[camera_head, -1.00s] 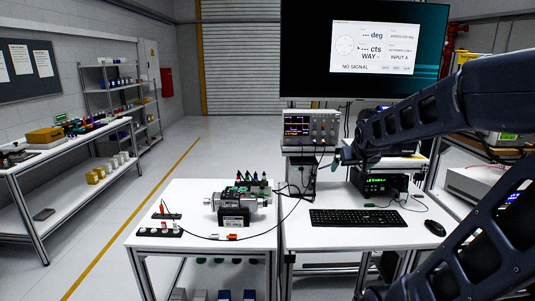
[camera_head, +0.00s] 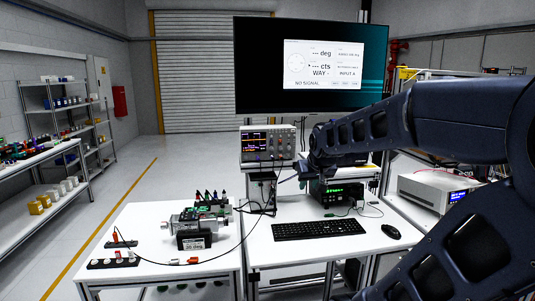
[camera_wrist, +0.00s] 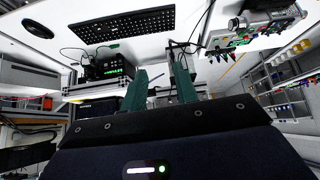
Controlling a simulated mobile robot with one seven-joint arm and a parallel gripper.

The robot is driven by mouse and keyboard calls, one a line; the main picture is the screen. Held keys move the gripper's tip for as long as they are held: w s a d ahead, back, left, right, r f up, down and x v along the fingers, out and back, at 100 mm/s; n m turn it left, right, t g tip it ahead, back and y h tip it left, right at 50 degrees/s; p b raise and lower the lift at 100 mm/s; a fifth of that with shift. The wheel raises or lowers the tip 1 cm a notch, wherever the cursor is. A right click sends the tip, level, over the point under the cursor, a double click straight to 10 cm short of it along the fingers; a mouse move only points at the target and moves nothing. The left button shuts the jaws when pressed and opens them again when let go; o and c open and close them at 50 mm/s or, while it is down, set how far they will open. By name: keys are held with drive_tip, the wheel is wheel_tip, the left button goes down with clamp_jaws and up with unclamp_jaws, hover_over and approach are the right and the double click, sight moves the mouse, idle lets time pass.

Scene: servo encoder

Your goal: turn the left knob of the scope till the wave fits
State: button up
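The scope (camera_head: 267,158) stands on a raised support at the back of the right table, its small dark screen (camera_head: 254,142) lit with a trace too small to read. Several knobs (camera_head: 284,141) sit right of that screen; I cannot tell the left knob's setting. My gripper (camera_wrist: 160,86) shows two green fingers apart with nothing between them in the wrist view. In the head view my arm reaches in from the right, and its end is just right of and below the scope, apparently apart from it. I cannot make out the scope between the fingers.
A large monitor (camera_head: 315,65) above reads "NO SIGNAL". A green-lit instrument (camera_head: 336,192), keyboard (camera_head: 318,229) and mouse (camera_head: 391,232) are on the right table. A metal device (camera_head: 192,227) with cables stands on the left table (camera_head: 150,215). Cables hang below the scope.

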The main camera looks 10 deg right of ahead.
drive_tip(key=w+a+t, duration=0.3)
drive_tip(key=w+t, duration=0.2)
drive_tip(key=w, duration=1.6)
drive_tip(key=t, duration=0.6)
approach(272, 149)
drive_tip(key=w, duration=0.8)
drive_tip(key=shift+w+r, duration=0.15)
clamp_jaws()
